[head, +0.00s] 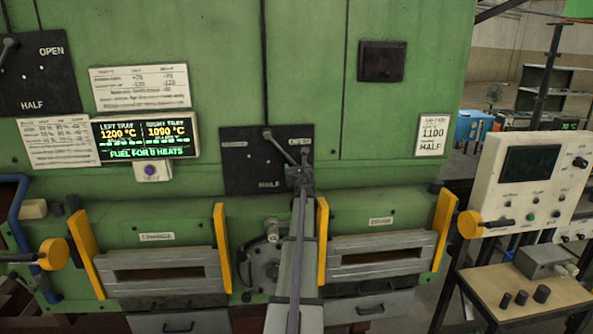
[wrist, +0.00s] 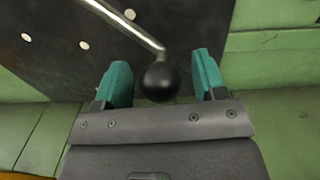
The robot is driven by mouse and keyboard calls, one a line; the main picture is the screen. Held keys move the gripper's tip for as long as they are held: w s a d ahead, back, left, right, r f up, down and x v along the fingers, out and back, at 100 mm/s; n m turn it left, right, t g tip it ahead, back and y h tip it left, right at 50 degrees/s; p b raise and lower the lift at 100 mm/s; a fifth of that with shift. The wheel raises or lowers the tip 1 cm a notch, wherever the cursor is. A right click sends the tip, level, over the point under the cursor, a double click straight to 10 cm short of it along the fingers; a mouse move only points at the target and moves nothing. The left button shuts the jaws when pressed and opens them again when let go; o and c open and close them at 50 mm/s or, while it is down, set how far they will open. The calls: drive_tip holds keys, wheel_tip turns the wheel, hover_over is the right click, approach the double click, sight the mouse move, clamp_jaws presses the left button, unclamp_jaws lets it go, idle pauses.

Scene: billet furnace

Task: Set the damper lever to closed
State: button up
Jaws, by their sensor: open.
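A black plate (head: 245,172) on the green furnace front carries a lever (head: 284,146). The plate reads HALF at the bottom; its other lettering is too small or covered. The lever runs from a pivot near the plate's top centre down to the right. My gripper (head: 303,172) is at the plate's lower right, by the lever's end. In the wrist view, the lever's black ball knob (wrist: 159,82) sits between the two teal fingers of my open gripper (wrist: 160,84). Gaps show on both sides of the knob. The metal rod (wrist: 125,25) runs up to the left.
Another black plate (head: 35,80) with a lever, reading OPEN and HALF, is at the far left. A lit display (head: 146,137) shows tray temperatures. Yellow-edged tray doors (head: 160,274) sit below. A control panel (head: 530,185) and a small table (head: 545,300) stand at right.

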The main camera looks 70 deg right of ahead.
drive_tip(key=shift+c, duration=0.3)
clamp_jaws()
drive_tip(key=shift+f, duration=0.1)
